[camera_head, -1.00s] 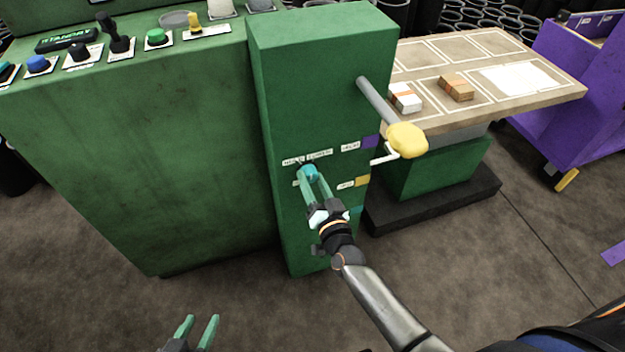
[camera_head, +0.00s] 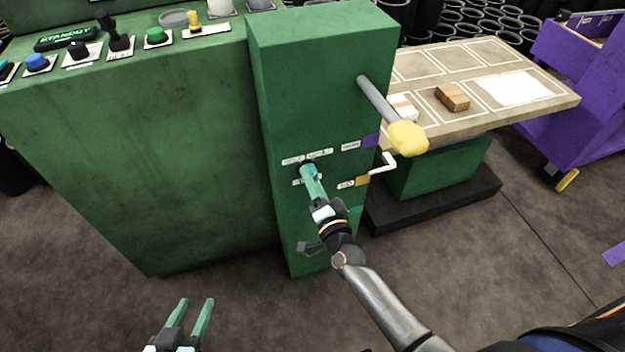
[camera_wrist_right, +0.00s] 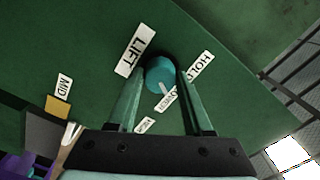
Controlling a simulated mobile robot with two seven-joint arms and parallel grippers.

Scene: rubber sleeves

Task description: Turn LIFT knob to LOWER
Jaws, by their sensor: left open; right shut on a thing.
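The teal round knob (camera_wrist_right: 160,75) sits on the front of the green column (camera_head: 320,100), with a LIFT label (camera_wrist_right: 135,50) on one side and a HOLD label (camera_wrist_right: 196,68) on the other. A white mark on the knob points toward a partly hidden label (camera_wrist_right: 172,98), apparently LOWER. My right gripper (camera_wrist_right: 162,88) is shut on the knob, one finger on each side. In the head view the knob is mostly hidden by the right gripper (camera_head: 308,172). My left gripper (camera_head: 194,304) is open and empty, low in front of the green cabinet.
A yellow-ended lever (camera_head: 408,138) and a white crank (camera_head: 385,163) stick out right of the knob. A table (camera_head: 425,125) beside the column carries two small boxes (camera_head: 402,107) (camera_head: 453,97). A purple cart (camera_head: 570,75) stands at right.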

